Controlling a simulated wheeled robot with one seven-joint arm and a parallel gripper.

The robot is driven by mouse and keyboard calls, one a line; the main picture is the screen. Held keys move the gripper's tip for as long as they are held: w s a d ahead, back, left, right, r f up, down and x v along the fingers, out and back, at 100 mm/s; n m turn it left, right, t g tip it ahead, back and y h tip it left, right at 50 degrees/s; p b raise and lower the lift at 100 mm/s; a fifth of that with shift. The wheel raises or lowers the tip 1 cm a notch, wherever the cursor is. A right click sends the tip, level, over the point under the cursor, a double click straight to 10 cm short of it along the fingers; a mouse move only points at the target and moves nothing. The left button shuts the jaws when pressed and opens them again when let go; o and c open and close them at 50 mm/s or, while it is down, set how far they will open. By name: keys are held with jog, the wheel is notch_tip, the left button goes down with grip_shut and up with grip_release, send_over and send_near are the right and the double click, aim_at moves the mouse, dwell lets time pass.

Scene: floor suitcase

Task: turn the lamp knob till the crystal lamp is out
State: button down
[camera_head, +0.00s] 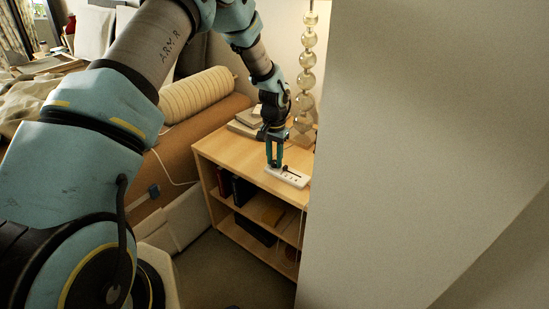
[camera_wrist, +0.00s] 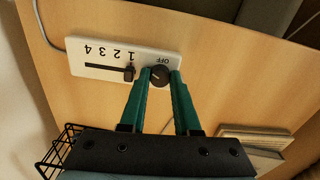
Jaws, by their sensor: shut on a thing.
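The white lamp control box (camera_wrist: 97,68) lies on the wooden nightstand top, with a slider marked 1 to 4 and a black lamp knob (camera_wrist: 160,75) beside the word OFF. My gripper (camera_wrist: 160,80) has its two teal fingers on either side of the knob, shut on it. In the head view my gripper (camera_head: 274,163) points down at the left end of the control box (camera_head: 290,177).
The nightstand (camera_head: 225,150) has open shelves holding books. A pale wall (camera_head: 420,150) blocks the right side. A bed with a striped bolster (camera_head: 197,94) stands to the left. Books (camera_wrist: 262,137) lie on the top near my gripper, and a black wire basket (camera_wrist: 58,150) shows close by.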

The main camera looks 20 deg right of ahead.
aim_at(274, 162)
jog(key=m+p, duration=0.1)
jog(key=m, duration=0.5)
jog(key=m+p, duration=0.1)
jog(key=m, duration=0.5)
dwell(0.6)
jog(key=c, duration=0.9)
grip_release()
jog(key=shift+r, duration=0.1)
notch_tip(274, 162, up, 11)
jog(key=shift+f+b, duration=0.2)
jog(key=shift+b, duration=0.15)
